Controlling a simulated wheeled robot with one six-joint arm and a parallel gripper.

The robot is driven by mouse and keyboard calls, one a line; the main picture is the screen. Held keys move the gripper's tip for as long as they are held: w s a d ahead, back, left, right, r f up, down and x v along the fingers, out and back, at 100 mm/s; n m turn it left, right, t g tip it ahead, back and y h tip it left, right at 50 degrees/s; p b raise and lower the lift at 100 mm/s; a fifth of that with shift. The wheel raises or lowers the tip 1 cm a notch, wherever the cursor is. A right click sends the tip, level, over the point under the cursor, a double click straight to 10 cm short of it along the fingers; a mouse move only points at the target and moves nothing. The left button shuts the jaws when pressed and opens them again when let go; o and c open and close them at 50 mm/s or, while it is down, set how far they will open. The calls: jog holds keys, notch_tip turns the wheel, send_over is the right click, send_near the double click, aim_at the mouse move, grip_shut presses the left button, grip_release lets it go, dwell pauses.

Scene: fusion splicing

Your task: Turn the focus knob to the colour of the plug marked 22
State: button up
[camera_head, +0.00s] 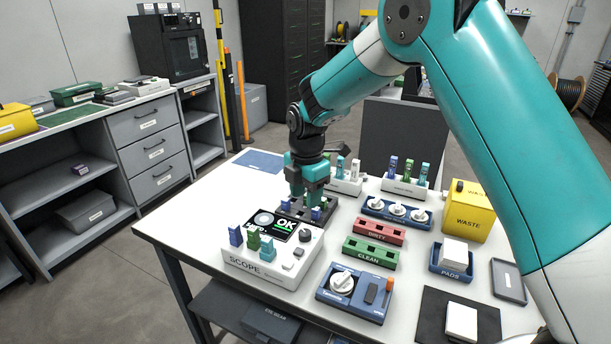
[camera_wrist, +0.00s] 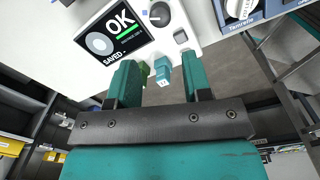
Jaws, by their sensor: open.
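The white scope (camera_head: 262,268) stands at the front left of the table, its screen reading OK. A dark knob (camera_head: 305,236) sits on its right side; it also shows in the wrist view (camera_wrist: 160,14) with a pale pointer line. The teal plug (camera_wrist: 162,70) has small marks that I cannot read surely. My gripper (camera_head: 305,203) is over the dark block behind the scope; its open fingers (camera_wrist: 160,62) hold nothing that I can see. Any 22 is unreadable.
A blue box with a white dial (camera_head: 342,282) stands right of the scope. Red DIRTY (camera_head: 378,231) and green CLEAN (camera_head: 370,253) racks lie behind it. White plug holders (camera_head: 404,187) stand at the back. A yellow WASTE bin (camera_head: 467,213) is at right.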

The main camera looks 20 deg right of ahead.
notch_tip(320, 180, up, 6)
dwell(0.4)
